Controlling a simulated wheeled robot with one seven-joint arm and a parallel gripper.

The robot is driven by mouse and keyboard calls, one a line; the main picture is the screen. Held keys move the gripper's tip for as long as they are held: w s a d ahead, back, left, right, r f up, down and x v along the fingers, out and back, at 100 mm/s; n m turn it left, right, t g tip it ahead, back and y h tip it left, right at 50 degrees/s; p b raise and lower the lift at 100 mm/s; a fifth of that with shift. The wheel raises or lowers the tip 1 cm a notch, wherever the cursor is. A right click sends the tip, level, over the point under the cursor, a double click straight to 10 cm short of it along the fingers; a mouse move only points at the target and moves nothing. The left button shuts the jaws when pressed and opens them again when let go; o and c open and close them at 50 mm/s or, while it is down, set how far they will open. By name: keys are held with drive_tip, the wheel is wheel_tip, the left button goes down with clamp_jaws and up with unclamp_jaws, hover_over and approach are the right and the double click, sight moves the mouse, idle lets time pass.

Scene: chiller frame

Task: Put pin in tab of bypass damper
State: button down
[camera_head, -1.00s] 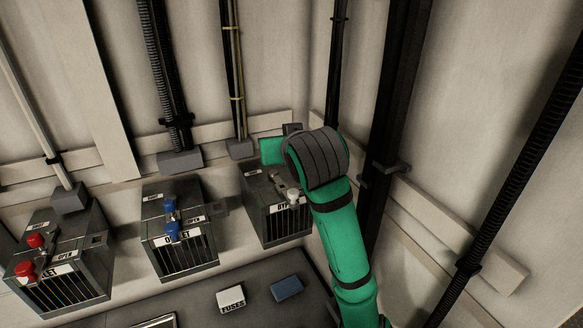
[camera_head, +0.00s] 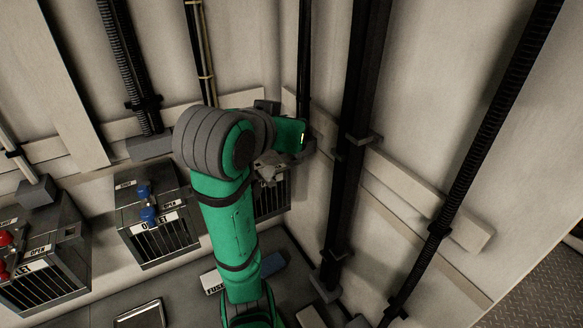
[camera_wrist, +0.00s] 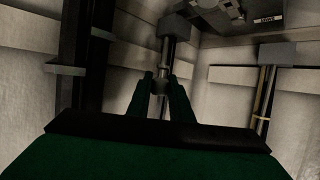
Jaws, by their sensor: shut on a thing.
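The bypass damper (camera_head: 274,197) is the dark box with a barred front, right of the blue-knobbed box in the head view. My green arm covers most of it, and its tab cannot be made out. Part of a dark box (camera_wrist: 208,12) with a small label shows at the top of the wrist view. My gripper (camera_wrist: 160,84) is shut on a small grey piece between its fingertips, taken as the pin (camera_wrist: 160,87); its shape is too dark to tell. In the head view my gripper (camera_head: 268,168) is close above the damper; contact cannot be told.
The outlet box (camera_head: 158,232) with blue knobs and a box (camera_head: 48,262) with red knobs stand to the left. Dark vertical pipes (camera_head: 352,130) and a wall rail (camera_head: 425,195) lie close on the right. A white fuses block (camera_head: 212,281) and blue block lie below.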

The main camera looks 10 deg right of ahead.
drive_tip(key=shift+s+d+f+m+h, duration=0.2)
drive_tip(key=shift+s+f+m+h, duration=0.15)
drive_tip(key=shift+s, duration=0.2)
drive_tip(key=shift+w+d+f, duration=0.1)
drive_tip(key=shift+w+f, duration=0.05)
drive_tip(key=w+d+f, duration=0.1)
drive_tip(key=w+f, duration=1.2)
drive_tip(key=shift+w+d, duration=0.2)
drive_tip(key=shift+f, duration=0.6)
